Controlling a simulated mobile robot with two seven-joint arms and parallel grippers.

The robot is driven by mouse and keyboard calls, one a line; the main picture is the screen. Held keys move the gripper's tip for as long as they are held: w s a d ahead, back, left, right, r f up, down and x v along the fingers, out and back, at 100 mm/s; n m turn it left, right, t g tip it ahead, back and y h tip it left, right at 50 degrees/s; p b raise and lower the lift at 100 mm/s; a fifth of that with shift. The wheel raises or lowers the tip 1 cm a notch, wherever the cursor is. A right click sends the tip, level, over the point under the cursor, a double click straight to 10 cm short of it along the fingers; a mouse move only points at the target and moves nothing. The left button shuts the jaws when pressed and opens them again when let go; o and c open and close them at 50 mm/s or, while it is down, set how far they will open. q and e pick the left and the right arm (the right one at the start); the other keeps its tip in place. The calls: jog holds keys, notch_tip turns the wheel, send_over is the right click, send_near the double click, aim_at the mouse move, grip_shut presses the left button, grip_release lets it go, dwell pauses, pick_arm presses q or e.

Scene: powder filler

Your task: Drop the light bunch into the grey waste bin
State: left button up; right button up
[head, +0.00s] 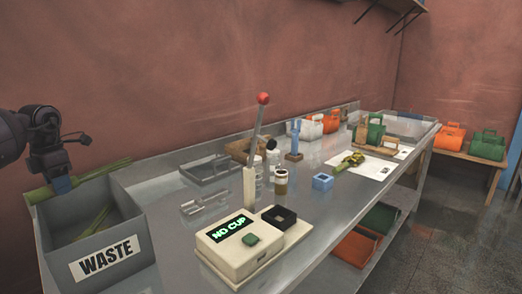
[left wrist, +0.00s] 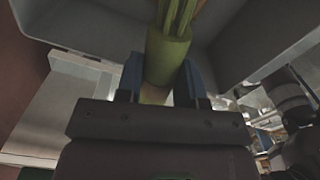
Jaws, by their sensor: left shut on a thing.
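My left gripper (head: 62,183) is shut on a green bunch of stalks (head: 104,170) at the upper rim of the grey waste bin (head: 128,224). The bunch lies roughly level, its stalks reaching right across the bin's back edge and its thick end to the left. In the left wrist view the blue fingers (left wrist: 159,82) press on both sides of the light green bunch (left wrist: 168,52), with grey bin walls (left wrist: 78,22) around it. More green stalks (head: 97,222) lie inside the bin, which has a WASTE label on its front. My right gripper is not in view.
A cream filler machine (head: 232,250) showing NO CUP, with a red-knobbed lever (head: 263,99), stands right of the bin on the steel bench (head: 180,245).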

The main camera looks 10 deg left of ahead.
pick_arm(q)
jog(key=o, duration=1)
notch_tip(320, 180, up, 11)
jog(key=shift+s+f, duration=0.1)
